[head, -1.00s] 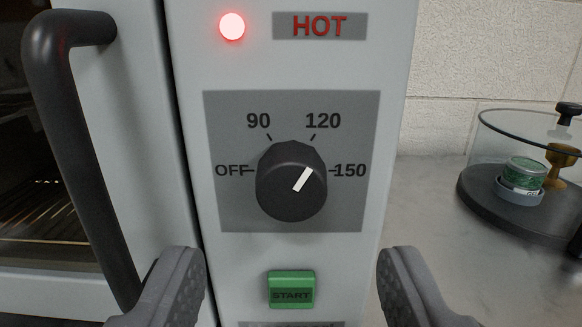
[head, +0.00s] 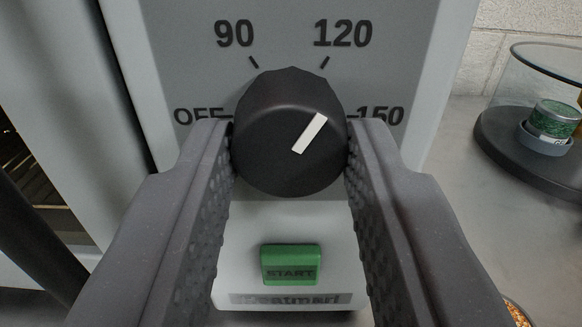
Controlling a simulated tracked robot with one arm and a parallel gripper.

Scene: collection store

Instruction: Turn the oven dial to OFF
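The oven dial (head: 275,155) is a round black knob with a white pointer mark. The mark points up and right, between the 120 and 150 labels and nearer the 120 direction. The OFF label (head: 196,116) is at the dial's left, partly covered by my left finger. My gripper (head: 291,150) has one grey ridged finger on each side of the dial. Both fingertips appear to touch its sides, so the gripper looks shut on the dial.
The green START button (head: 291,264) is below the dial, between my fingers. The oven door handle (head: 40,240) is at the lower left.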

